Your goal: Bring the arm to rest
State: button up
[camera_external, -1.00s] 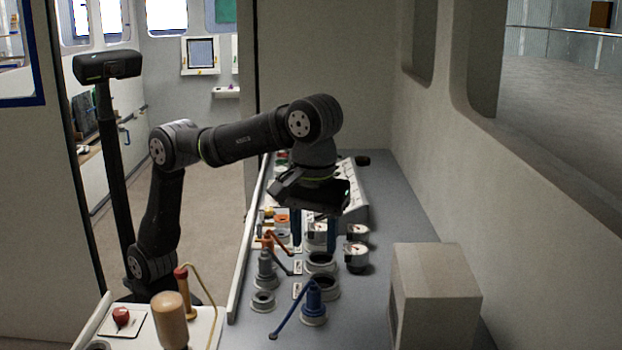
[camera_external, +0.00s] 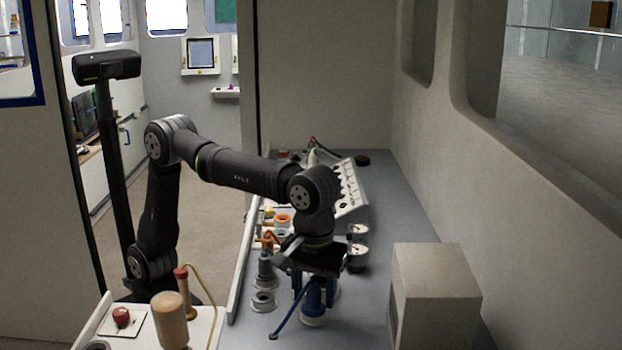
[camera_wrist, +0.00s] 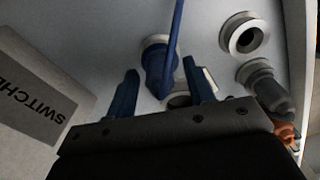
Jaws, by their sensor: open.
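My gripper (camera_external: 312,290) points down, low over the grey counter (camera_external: 375,215), with its two blue fingers apart. In the wrist view the open fingertips (camera_wrist: 163,82) stand on either side of the view of a blue valve (camera_wrist: 157,62). The blue valve (camera_external: 313,308) has a long lever handle slanting down left in the external view. Its upper part is hidden behind the fingers there. I cannot tell whether the fingers touch it. Nothing is seen held.
A grey box (camera_external: 440,300) stands on the counter to the right; its lettered side (camera_wrist: 42,100) shows in the wrist view. Another valve (camera_external: 265,270), an empty ring socket (camera_external: 263,301) and gauges (camera_external: 357,255) are close by. A wooden-handled tool (camera_external: 171,320) is front left.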

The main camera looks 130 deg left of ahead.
jog(key=shift+r, duration=0.45)
notch_tip(320, 180, up, 11)
notch_tip(320, 180, down, 12)
jog(key=shift+r, duration=0.1)
notch_tip(320, 180, up, 7)
jog(key=shift+r, duration=0.2)
jog(key=s+d+r, duration=0.2)
jog(key=s+d, duration=0.7)
jog(key=d, duration=0.1)
jog(key=shift+s+d+r, duration=0.2)
jog(key=shift+d+r, duration=0.05)
jog(key=shift+r, duration=0.05)
jog(key=shift+o, duration=0.5)
dwell(1.9)
